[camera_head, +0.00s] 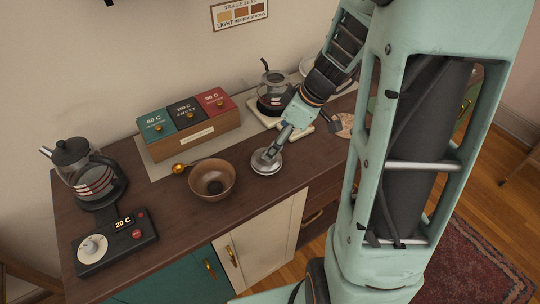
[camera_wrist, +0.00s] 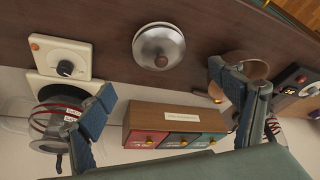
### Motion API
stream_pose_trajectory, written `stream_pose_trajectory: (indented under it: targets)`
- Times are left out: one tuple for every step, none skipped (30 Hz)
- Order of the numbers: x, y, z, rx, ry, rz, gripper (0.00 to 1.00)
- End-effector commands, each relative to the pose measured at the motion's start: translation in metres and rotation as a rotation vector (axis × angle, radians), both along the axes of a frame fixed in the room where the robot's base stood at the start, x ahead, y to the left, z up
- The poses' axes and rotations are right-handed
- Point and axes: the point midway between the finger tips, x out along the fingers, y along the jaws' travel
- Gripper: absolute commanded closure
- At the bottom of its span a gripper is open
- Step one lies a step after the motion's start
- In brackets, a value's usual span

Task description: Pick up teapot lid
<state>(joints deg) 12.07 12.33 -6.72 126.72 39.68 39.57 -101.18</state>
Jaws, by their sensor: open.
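The teapot lid, a round silver disc with a small knob, lies on the dark wooden counter. It is near the front edge in the head view (camera_head: 266,162) and at the upper middle of the wrist view (camera_wrist: 158,46). My gripper (camera_head: 303,137) is open and empty, with its fingers spread. In the head view the left finger overlaps the far edge of the lid; I cannot tell if they touch. In the wrist view the lid shows beyond and between the two fingers (camera_wrist: 162,82).
A brown bowl (camera_head: 212,179) and gold scoop (camera_head: 180,168) are left of the lid. A tea box (camera_head: 190,137) stands behind. A glass pot (camera_head: 272,102) is at the back right, a kettle (camera_head: 85,176) and 20 C base (camera_head: 117,240) at the left.

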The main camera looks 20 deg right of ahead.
Motion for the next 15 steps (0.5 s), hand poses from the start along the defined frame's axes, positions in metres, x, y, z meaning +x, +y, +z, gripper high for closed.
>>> stream_pose_trajectory:
  targets:
    - [0.001,0.003,-0.009,0.002,0.004,0.001,0.16]
    - [0.002,0.005,-0.013,0.002,0.004,0.001,0.16]
    - [0.004,0.006,-0.017,0.001,0.003,0.000,0.16]
    - [0.005,0.008,-0.020,0.002,0.002,0.000,0.16]
    - [0.006,0.008,-0.022,0.002,0.002,0.000,0.16]
    - [0.006,0.009,-0.025,0.001,0.002,0.000,0.16]
    - [0.007,0.009,-0.026,0.001,0.001,-0.001,0.16]
    - [0.007,0.010,-0.027,0.001,0.001,-0.001,0.16]
    - [0.008,0.011,-0.029,0.001,0.001,-0.001,0.16]
    - [0.008,0.011,-0.031,0.001,0.002,0.000,0.16]
    - [0.008,0.012,-0.033,0.001,0.002,0.000,0.16]
    - [0.009,0.014,-0.037,0.002,0.003,-0.002,0.16]
    - [0.009,0.015,-0.040,0.002,0.004,0.000,0.16]
    - [0.010,0.017,-0.044,0.002,0.004,-0.001,0.16]
    - [0.011,0.019,-0.049,0.002,0.004,0.000,0.16]
